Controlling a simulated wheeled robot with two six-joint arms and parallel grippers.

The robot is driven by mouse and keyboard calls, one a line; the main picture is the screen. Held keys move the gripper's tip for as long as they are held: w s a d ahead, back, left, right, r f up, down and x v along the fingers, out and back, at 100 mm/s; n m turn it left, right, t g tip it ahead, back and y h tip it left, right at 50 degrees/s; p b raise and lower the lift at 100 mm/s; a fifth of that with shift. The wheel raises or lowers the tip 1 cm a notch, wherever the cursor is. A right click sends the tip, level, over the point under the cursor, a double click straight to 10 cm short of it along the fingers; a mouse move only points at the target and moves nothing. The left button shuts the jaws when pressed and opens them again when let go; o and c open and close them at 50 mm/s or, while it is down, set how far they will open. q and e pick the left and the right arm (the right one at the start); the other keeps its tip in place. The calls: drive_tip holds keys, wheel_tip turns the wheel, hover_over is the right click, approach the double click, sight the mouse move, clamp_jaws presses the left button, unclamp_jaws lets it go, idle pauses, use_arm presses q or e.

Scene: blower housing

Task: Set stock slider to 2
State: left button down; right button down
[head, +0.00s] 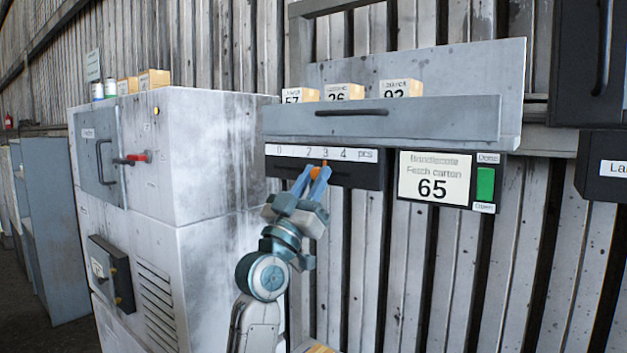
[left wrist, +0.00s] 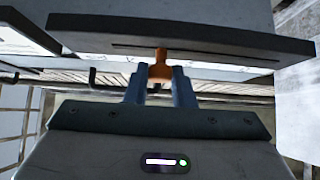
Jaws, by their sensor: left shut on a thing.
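The stock slider is an orange knob (head: 315,173) on the black panel below a white number strip (head: 322,153) marked 0, 2, 3, 4 and "pcs" in the head view. The knob stands at about the 3. My left gripper (head: 312,177) is shut on the knob from below. The left wrist view shows the orange knob (left wrist: 160,68) between the two blue fingers (left wrist: 160,82), in front of a slot in the dark panel. The figure 1 on the strip cannot be made out. My right gripper is not in view.
Above the strip, a grey shelf (head: 450,117) holds boxes numbered 57, 26 and 92. To the right is a "Fetch carton 65" sign (head: 434,178) with a green button (head: 485,184). A large white cabinet (head: 200,190) stands close on the left.

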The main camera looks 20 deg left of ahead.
sight(309, 155)
use_arm(q)
drive_tip(key=a+b, duration=0.1)
drive_tip(key=w+a+b, duration=0.1)
drive_tip(key=a, duration=0.1)
drive_tip(key=shift+a+f, duration=0.1)
drive_tip(key=shift+a, duration=0.05)
drive_tip(key=shift+w+a, duration=0.2)
drive_tip(key=shift+a, duration=0.1)
drive_tip(key=shift+d, duration=0.1)
drive_tip(key=c, duration=1.5)
unclamp_jaws()
drive_tip(key=shift+o, duration=1.2)
